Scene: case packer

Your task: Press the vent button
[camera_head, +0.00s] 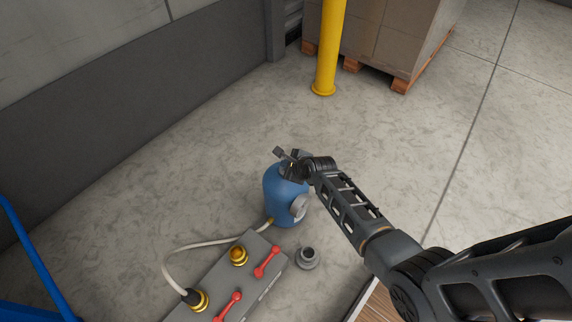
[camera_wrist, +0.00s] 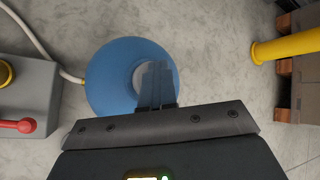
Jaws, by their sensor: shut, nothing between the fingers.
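A blue rounded tank (camera_head: 281,203) stands upright on the floor in the middle of the head view, with a round grey gauge-like part (camera_head: 299,207) on its side. My gripper (camera_head: 285,158) is at the tank's top, shut and empty. In the wrist view the shut fingers (camera_wrist: 156,85) point at a light grey round top piece (camera_wrist: 141,76) on the blue tank (camera_wrist: 105,85) and cover part of it. I cannot tell whether this piece is the vent button, or whether the fingers touch it.
A grey box (camera_head: 262,285) with brass fittings (camera_head: 238,256) and red levers (camera_head: 267,262) stands left of the tank, joined to it by a pale hose (camera_head: 190,247). A grey collar-like part (camera_head: 307,258) is nearby. A yellow post (camera_head: 328,50) and palletised boxes (camera_head: 385,35) stand behind.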

